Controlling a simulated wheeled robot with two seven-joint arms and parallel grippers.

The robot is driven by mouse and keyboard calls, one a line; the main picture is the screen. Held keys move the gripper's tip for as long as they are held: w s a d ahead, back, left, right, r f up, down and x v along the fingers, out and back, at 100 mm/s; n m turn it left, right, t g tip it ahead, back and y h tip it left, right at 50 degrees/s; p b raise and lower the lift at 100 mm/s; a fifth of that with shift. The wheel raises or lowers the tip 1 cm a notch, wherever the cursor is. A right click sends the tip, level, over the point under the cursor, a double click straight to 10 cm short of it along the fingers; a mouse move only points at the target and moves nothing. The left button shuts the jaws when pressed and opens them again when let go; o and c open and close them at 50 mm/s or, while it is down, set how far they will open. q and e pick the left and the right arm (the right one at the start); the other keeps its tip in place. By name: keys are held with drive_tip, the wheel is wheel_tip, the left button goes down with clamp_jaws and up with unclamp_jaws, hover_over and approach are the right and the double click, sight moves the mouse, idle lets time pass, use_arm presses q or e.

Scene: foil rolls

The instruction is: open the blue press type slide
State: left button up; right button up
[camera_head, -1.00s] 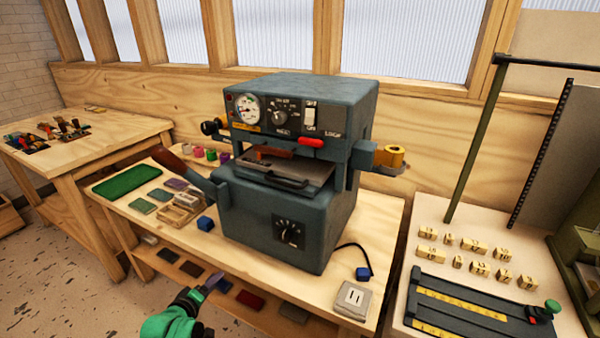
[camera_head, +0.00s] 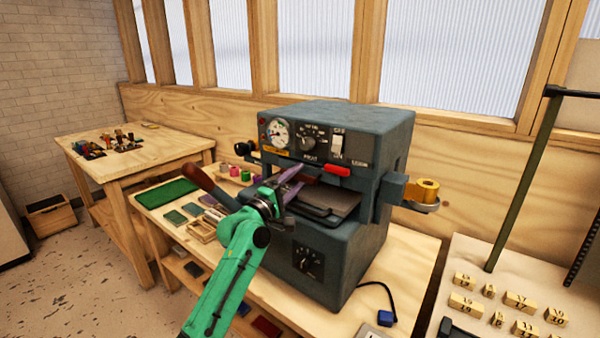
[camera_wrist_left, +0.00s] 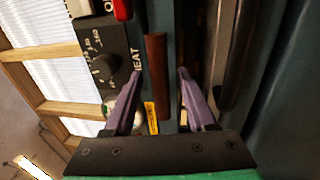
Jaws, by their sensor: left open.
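The blue-grey foil press (camera_head: 350,140) stands on the wooden bench, with a gauge, dial, switch and red lever on its front. Its slide, a flat grey plate with a dark front handle (camera_head: 322,212), sits in the opening under the head. My left gripper (camera_head: 294,184) is at the front of this opening. Its purple fingers are open in the left wrist view (camera_wrist_left: 160,100). A reddish-brown bar (camera_wrist_left: 156,75) shows between and beyond the fingers, and I cannot tell whether they touch it. The gripper partly hides the opening's left side. My right gripper is not in view.
A brown-handled lever (camera_head: 199,180) sticks out at the press's left. A green mat (camera_head: 165,193) and small coloured rolls lie left of it. A gold roll (camera_head: 424,190) sits on a right-hand bracket. Numbered wooden blocks (camera_head: 520,301) lie at the right.

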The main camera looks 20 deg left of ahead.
use_arm(q)
drive_tip(key=shift+w+d+r, duration=0.15)
drive_tip(key=shift+w, duration=0.5)
clamp_jaws()
idle(0.9)
